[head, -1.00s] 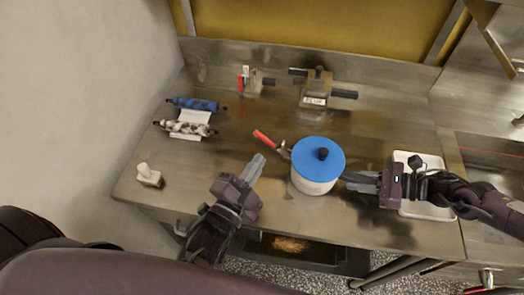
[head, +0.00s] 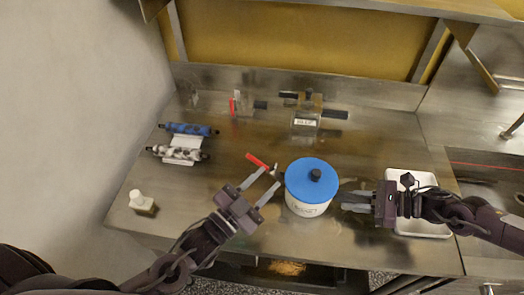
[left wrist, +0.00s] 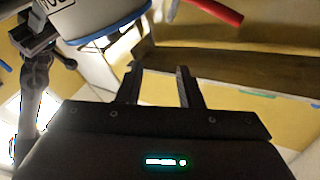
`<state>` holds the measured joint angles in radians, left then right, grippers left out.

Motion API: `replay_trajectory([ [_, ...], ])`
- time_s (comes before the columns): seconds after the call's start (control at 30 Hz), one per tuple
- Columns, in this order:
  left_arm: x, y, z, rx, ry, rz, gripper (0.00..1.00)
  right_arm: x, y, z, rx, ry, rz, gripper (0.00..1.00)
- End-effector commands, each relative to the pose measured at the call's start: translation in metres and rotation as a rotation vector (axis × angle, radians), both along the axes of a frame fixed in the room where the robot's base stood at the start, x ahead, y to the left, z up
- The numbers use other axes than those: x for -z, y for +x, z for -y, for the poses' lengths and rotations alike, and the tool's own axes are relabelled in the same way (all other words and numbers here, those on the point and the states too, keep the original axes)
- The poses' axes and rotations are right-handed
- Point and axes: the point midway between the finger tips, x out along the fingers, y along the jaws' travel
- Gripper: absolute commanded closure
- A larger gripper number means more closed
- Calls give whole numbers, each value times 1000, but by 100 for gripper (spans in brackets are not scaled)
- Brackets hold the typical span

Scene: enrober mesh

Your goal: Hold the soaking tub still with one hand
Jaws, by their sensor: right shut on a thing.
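My right gripper (head: 343,197) is shut on the tub's right side; the exact contact is hard to see. My left gripper (head: 269,178) is open and empty, just left of the tub, its fingers parted and pointing toward the red-handled part (head: 259,161) at the tub's left. In the left wrist view the open fingers (left wrist: 157,78) have nothing between them, and the tub (left wrist: 98,18) shows at the upper left.
A white tray (head: 423,229) lies behind my right gripper. Two rollers, blue (head: 188,129) and mottled (head: 179,153), lie at the left. A small bottle (head: 141,202) stands at front left. Metal fixtures (head: 306,119) stand at the back. The bench's middle is mostly clear.

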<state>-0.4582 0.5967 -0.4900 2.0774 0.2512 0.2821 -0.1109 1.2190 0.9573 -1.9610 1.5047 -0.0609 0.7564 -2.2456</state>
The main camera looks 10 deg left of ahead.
Motion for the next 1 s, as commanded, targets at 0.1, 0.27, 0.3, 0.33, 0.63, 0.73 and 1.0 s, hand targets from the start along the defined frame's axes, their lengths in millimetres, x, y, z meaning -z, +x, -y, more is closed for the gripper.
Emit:
replay_trajectory([
  [0.1, 4, 9, 1, 131, -176, -111, 67, -1, 1, 0, 1, 1, 1, 100],
  [0.27, 10, 16, -2, 296, -414, -320, 67, -1, 1, 0, 1, 1, 1, 100],
  [0.3, 12, 17, -4, 334, -473, -380, 67, -1, 1, 0, 1, 1, 1, 100],
  [0.33, 12, 18, -5, 361, -515, -426, 67, -1, 1, 0, 1, 1, 1, 100],
  [0.63, 28, 30, -41, 483, -838, -868, 67, -1, 1, 0, 1, 1, 1, 100],
  [0.73, 29, 42, -68, 476, -817, -885, 67, -1, 1, 0, 1, 1, 1, 100],
  [1.0, 27, 62, -76, 476, -780, -865, 67, -1, 0, 0, 1, 1, 1, 100],
])
